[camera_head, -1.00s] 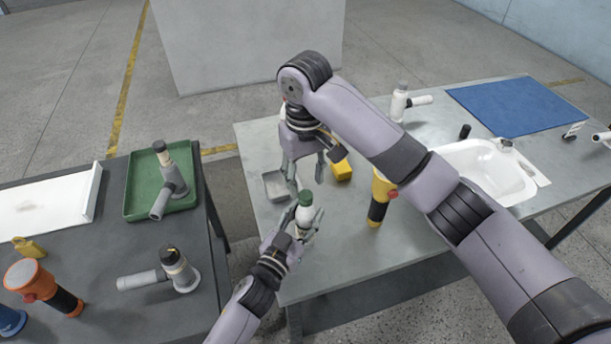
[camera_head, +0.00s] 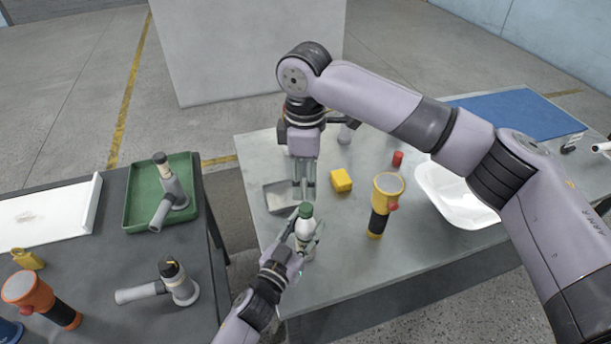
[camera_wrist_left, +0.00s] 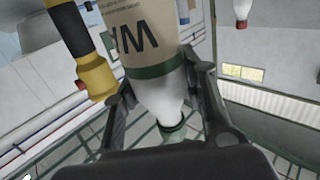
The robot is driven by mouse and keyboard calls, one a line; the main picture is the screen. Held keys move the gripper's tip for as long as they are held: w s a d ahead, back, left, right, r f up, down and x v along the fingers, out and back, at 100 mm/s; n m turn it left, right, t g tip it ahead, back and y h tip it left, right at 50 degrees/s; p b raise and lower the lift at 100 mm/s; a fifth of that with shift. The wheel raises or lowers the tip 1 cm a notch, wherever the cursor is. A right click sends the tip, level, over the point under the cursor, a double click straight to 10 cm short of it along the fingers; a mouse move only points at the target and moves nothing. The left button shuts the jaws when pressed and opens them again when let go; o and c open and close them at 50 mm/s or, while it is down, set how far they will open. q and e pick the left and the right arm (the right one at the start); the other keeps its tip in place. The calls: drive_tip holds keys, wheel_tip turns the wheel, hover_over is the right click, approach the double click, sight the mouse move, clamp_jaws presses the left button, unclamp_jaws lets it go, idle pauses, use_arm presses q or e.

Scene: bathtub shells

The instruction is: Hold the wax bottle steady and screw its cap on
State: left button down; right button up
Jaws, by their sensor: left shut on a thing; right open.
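The wax bottle (camera_head: 304,231) is white and stands roughly upright in the head view, with a green cap (camera_head: 305,210) on its top. I cannot tell how tightly the cap sits. My left gripper (camera_head: 304,246) is shut around the bottle's body. In the left wrist view the bottle (camera_wrist_left: 150,35) shows a tan label, a dark green band and a white narrowing part between the fingers (camera_wrist_left: 165,100). My right gripper (camera_head: 304,196) is open and empty, pointing down just behind and above the cap, its fingers seen nearly edge-on.
A grey tray (camera_head: 280,196), yellow block (camera_head: 341,180), yellow-black flashlight (camera_head: 386,206), red cylinder (camera_head: 397,158) and white basin (camera_head: 452,207) are on the right table. A green tray (camera_head: 133,205) holding a grey tool stands on the left table. My right arm hides part of the right table.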

sight(306, 207)
wheel_tip(306, 207, down, 8)
drive_tip(key=shift+f, duration=0.1)
idle(0.5)
drive_tip(key=shift+c, duration=0.3)
clamp_jaws()
idle(0.3)
drive_tip(key=shift+o, duration=1)
unclamp_jaws()
